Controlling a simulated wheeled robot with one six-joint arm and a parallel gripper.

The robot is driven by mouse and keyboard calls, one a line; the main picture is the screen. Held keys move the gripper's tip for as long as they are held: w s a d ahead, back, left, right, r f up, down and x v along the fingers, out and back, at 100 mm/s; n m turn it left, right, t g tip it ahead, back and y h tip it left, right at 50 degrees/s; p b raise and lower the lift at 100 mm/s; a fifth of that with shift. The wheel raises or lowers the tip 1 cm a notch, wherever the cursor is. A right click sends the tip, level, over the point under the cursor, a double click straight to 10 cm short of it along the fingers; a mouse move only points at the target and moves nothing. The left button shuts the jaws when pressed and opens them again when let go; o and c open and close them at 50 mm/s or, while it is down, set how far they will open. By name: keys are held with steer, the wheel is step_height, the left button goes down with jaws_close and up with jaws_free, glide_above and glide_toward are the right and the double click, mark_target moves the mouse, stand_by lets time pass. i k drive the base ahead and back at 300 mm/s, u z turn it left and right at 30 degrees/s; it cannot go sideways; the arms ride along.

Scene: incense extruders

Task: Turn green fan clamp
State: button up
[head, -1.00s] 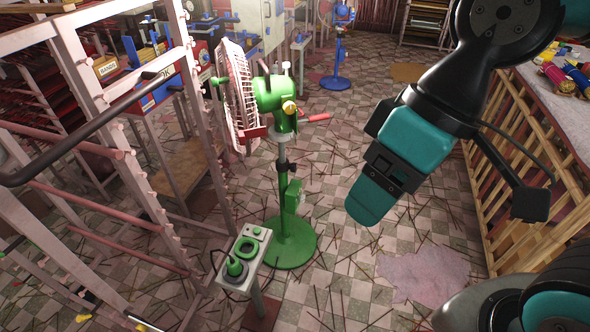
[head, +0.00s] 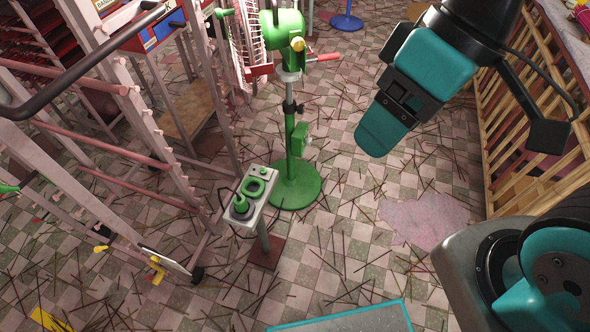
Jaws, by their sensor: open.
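The green pedestal fan (head: 284,30) stands upright in the upper middle of the head view, its white cage (head: 247,40) facing left and its top cut off. A red-ended lever (head: 323,57) sticks out to the right below the fan's motor. My gripper (head: 383,128) hangs to the right of the pole, apart from the fan. It is open, with nothing seen in it; its fingertips are hard to make out.
A pedestal with green buttons (head: 251,194) stands just left of the fan base. Metal racks (head: 130,110) fill the left side. A slatted wooden frame (head: 530,130) stands at the right. The tiled floor between is open, strewn with thin sticks.

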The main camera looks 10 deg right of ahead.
mark_target(300, 109)
steer(key=z, duration=0.55)
steer(key=i, duration=0.75)
steer(key=z, duration=0.3)
